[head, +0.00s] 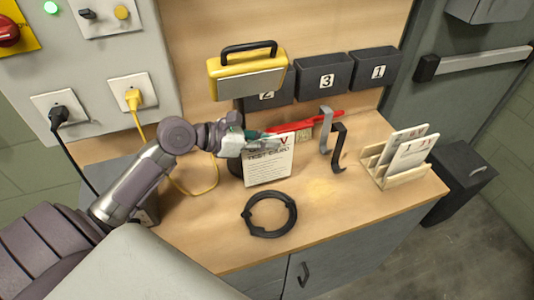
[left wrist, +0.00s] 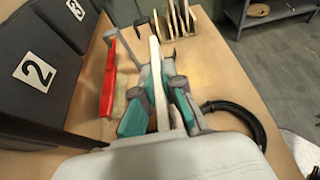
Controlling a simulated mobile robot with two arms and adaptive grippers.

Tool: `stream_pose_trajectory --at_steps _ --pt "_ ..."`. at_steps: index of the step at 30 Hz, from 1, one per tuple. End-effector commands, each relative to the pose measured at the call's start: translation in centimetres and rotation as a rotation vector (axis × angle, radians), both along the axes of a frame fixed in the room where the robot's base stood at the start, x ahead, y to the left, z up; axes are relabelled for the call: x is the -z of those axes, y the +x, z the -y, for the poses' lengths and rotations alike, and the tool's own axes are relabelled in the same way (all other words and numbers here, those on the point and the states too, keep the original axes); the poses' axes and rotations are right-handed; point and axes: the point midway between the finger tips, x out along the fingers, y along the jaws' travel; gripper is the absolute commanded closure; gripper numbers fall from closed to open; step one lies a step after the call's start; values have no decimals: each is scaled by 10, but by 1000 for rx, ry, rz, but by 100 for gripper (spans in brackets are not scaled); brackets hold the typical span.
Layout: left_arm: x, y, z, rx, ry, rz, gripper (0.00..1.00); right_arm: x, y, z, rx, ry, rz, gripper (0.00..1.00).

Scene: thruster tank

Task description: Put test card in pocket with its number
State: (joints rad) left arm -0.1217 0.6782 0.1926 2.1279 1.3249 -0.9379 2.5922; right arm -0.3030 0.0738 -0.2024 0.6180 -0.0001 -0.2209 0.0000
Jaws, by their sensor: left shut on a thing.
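My left gripper (head: 250,138) is shut on the top edge of a white test card (head: 268,167), which hangs upright over the bench. The card's large red marking is partly covered by the fingers, so I cannot read it fully. In the left wrist view the card (left wrist: 158,80) shows edge-on between the green-padded fingers (left wrist: 158,105). My right gripper is not in view.
The yellow case (head: 247,76) sits just above and behind my gripper. A red-handled brush (head: 303,126), grey and black hooks (head: 338,148) and a black cable coil (head: 269,214) are on the bench. A wooden rack (head: 405,180) at right holds two cards. The front bench is mostly clear.

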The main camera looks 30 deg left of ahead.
Motion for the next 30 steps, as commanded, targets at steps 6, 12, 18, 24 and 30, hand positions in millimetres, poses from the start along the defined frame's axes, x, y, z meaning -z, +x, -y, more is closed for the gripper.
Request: stream_pose_trajectory --at_steps 6,12,18,24,30 --pt "22 0 -4 -1 -3 -5 100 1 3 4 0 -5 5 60" --pt "43 0 -4 -1 -1 -2 100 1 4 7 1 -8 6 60" --pt "43 0 -4 0 1 -1 100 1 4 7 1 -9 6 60" --pt "45 0 -4 0 1 -1 83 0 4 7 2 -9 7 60" --pt "45 1 -4 0 1 -1 67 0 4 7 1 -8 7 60"
